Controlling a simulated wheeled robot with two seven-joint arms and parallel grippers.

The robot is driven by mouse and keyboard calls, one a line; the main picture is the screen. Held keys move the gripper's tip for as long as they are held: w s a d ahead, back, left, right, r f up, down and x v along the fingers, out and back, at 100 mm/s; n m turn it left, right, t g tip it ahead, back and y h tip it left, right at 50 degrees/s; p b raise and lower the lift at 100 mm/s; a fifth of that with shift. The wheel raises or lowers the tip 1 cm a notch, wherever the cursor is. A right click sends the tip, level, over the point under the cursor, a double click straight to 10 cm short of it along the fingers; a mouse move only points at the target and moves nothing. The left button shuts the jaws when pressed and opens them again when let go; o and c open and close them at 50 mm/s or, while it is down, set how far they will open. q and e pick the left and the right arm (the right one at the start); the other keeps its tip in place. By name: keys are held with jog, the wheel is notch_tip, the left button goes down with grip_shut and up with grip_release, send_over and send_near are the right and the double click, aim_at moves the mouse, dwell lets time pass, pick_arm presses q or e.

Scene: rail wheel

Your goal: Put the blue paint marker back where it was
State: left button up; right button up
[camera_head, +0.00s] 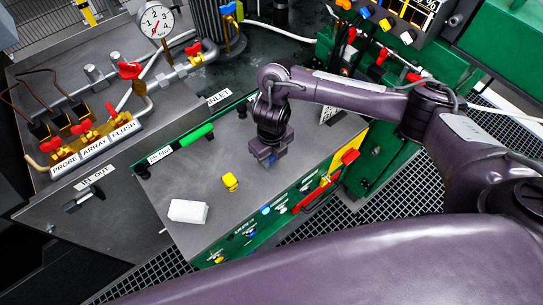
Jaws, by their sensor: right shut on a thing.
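My right gripper (268,157) points down over the grey top of the green-edged cabinet (220,205), near its right side. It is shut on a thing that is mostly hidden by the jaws. A small bluish patch shows at the fingertips, which fits the blue paint marker, but its shape cannot be made out. Whether the held thing touches the top cannot be told. No other blue marker shows clearly on the cabinet top. A green marker-like rod (197,134) lies near the far left edge. My left gripper is not in view.
A yellow piece (230,181) and a white block (188,211) sit on the cabinet top, left of my right gripper. A red handle (318,193) runs along the front panel. Pipes, valves and a gauge (156,21) stand at the back left.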

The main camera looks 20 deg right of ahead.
jog(key=o, duration=0.9)
jog(key=shift+r, duration=0.35)
notch_tip(320, 180, up, 10)
jog(key=shift+p, duration=1.25)
jog(key=shift+r, duration=0.7)
